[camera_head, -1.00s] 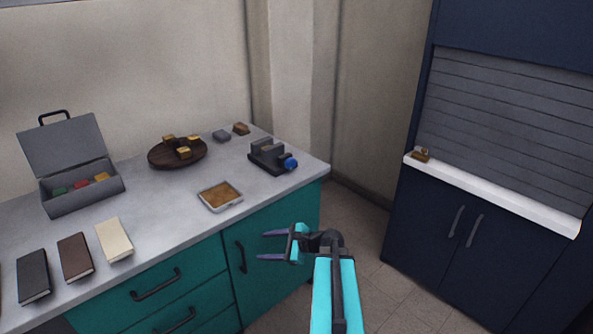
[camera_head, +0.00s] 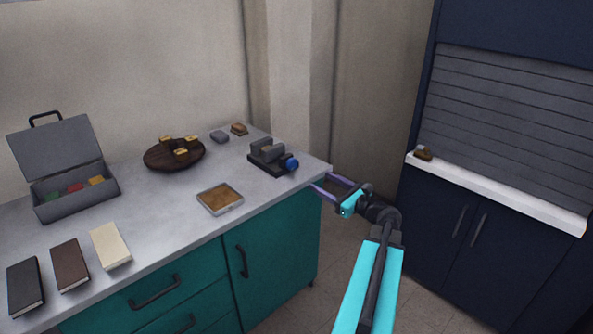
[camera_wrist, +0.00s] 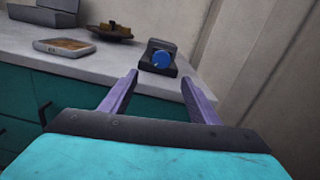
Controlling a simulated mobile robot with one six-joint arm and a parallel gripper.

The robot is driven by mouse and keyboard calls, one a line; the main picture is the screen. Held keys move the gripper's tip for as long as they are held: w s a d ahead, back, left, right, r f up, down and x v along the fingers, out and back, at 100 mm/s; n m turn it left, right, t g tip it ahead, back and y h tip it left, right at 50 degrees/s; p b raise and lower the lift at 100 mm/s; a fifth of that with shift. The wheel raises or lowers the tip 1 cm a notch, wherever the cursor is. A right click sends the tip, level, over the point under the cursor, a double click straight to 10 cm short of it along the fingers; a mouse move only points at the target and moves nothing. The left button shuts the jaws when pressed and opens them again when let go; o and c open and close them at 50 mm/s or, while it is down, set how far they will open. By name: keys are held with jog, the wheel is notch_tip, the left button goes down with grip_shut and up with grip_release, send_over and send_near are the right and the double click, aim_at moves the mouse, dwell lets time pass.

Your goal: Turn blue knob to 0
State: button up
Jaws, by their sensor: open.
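The blue knob (camera_head: 291,164) is on the right end of a dark vise-like device (camera_head: 268,157) near the right corner of the grey counter. In the wrist view the knob (camera_wrist: 162,60) faces me, on the front of the device (camera_wrist: 158,70). My gripper (camera_head: 322,184) is open and empty, just off the counter's right corner, to the right of and a little below the knob in the head view. In the wrist view its two purple fingers (camera_wrist: 158,88) spread on either side below the knob, apart from it. Any scale marks on the knob are too small to read.
A shallow tray (camera_head: 219,198) and a dark round plate (camera_head: 174,155) with small blocks lie left of the device. A white ledge (camera_head: 500,197) is at the right. Open floor lies between.

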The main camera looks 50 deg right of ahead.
jog(key=shift+d, duration=0.1)
send_near(294, 166)
jog(key=w, duration=0.4)
jog(key=w+p, duration=0.1)
jog(key=w, duration=0.3)
jog(key=shift+d+r, duration=0.1)
jog(key=shift+d, duration=0.1)
dwell(0.4)
jog(key=c, duration=1)
jog(key=shift+s+a, duration=0.2)
jog(key=shift+a, duration=0.35)
jog(key=shift+c, duration=0.3)
jog(key=shift+w+d, duration=0.1)
jog(key=shift+d, duration=0.25)
jog(key=shift+b, duration=0.3)
jog(key=shift+d+n, duration=0.1)
jog(key=shift+n, duration=0.2)
